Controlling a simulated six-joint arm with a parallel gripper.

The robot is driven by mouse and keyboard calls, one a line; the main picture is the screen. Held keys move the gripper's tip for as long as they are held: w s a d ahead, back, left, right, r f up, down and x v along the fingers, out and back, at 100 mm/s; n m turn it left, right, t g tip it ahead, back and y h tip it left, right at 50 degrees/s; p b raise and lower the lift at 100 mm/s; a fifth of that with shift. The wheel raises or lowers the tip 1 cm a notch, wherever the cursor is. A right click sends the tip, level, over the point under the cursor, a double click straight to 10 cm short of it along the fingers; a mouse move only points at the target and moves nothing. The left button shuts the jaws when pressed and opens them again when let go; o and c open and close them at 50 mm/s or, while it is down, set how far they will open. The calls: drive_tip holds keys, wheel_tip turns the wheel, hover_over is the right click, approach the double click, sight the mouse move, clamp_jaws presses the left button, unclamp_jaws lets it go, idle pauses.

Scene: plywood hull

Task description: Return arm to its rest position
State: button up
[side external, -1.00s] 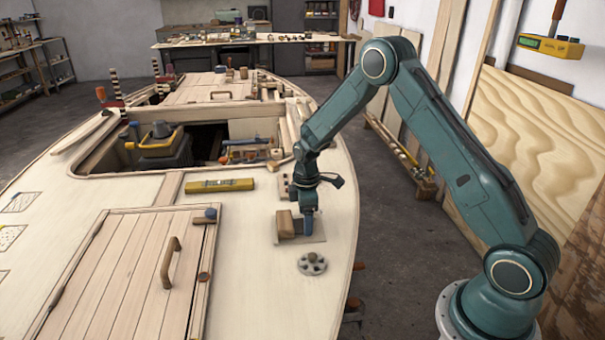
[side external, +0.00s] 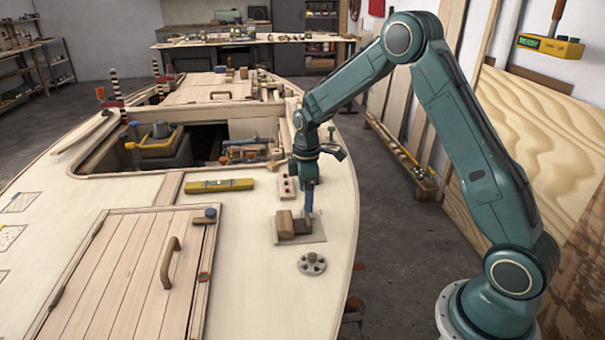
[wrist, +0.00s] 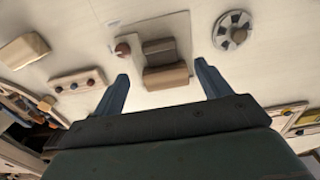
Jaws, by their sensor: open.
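My gripper (side external: 309,203) points down above the right side of the plywood deck (side external: 290,310), just over a small block assembly on a pale plate (side external: 316,235). In the wrist view my gripper (wrist: 163,84) shows two blue fingers spread wide and empty. Between and beyond them lie a wooden block (wrist: 166,76) and a darker block (wrist: 159,52) on the plate. The fingers appear clear of the blocks.
A round grey vent disc (side external: 312,264) lies in front of the plate. A strip with several holes (side external: 288,190) and a yellow level (side external: 219,185) lie behind it. The hatch with a wooden handle (side external: 171,262) is at left.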

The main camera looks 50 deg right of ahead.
drive_tip(key=shift+r, duration=0.15)
drive_tip(key=s+a+r+m+t, duration=0.1)
drive_tip(key=s+a+r+m, duration=0.15)
drive_tip(key=s+r, duration=0.45)
drive_tip(key=s+a+r+m+t, duration=0.15)
drive_tip(key=s+a+r, duration=0.25)
drive_tip(key=r, duration=0.6)
drive_tip(key=s+a+r+m+t, duration=0.1)
drive_tip(key=s+a+r+m, duration=0.1)
drive_tip(key=s, duration=0.7)
drive_tip(key=s+a+r+m+t, duration=0.2)
drive_tip(key=s+m, duration=0.1)
drive_tip(key=s, duration=0.6)
drive_tip(key=shift+s+r, duration=0.2)
drive_tip(key=shift+s, duration=0.15)
